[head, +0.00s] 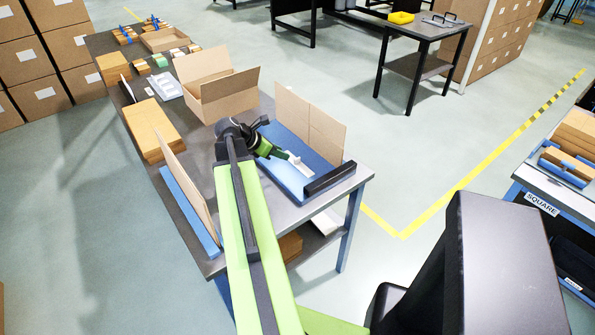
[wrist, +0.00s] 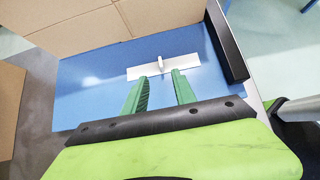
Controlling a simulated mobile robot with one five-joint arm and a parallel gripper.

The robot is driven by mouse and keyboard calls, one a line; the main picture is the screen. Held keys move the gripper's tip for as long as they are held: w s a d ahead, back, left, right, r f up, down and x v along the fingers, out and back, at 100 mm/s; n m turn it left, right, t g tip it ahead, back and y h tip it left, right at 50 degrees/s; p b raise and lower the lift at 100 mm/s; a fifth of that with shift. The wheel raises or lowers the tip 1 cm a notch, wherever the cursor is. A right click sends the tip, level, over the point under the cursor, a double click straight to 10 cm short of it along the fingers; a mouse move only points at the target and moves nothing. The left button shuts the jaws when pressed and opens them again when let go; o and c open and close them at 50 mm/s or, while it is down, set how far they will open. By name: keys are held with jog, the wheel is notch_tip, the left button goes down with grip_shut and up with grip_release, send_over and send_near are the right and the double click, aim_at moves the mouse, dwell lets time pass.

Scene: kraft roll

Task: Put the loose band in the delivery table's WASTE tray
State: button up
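A white flat strip (wrist: 190,64) with a small raised tab (wrist: 158,64) lies on a blue panel (wrist: 90,75) in the wrist view. The white strip also shows in the head view (head: 301,165). I cannot tell whether it is the loose band. My gripper (wrist: 159,78) has its two green fingers apart with nothing between them. The fingertips point at the strip's near edge; whether they touch it is unclear. My gripper also shows in the head view (head: 289,158), over the blue panel. I cannot make out any WASTE label or tray.
Cardboard sheets (head: 310,122) stand behind the blue panel, and a black bar (head: 330,178) lies at its right. An open carton (head: 228,98) and brown stacks (head: 152,128) share this table. A table labelled SQUARE (head: 541,204) is at right; another (head: 440,29) stands far back. Floor between is clear.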

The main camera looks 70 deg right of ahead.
aim_at(296, 159)
jog(key=b+x, duration=0.1)
jog(key=x, duration=0.2)
jog(key=shift+w+f, duration=0.1)
jog(key=shift+f, duration=0.05)
jog(key=shift+d, duration=0.1)
jog(key=b+x, duration=0.3)
jog(key=x, duration=0.2)
jog(key=shift+a+b, duration=0.25)
jog(key=shift+b, duration=0.1)
jog(key=shift+s+d+f, duration=0.15)
jog(key=shift+s+d, duration=0.1)
jog(key=shift+s, duration=0.05)
grip_shut()
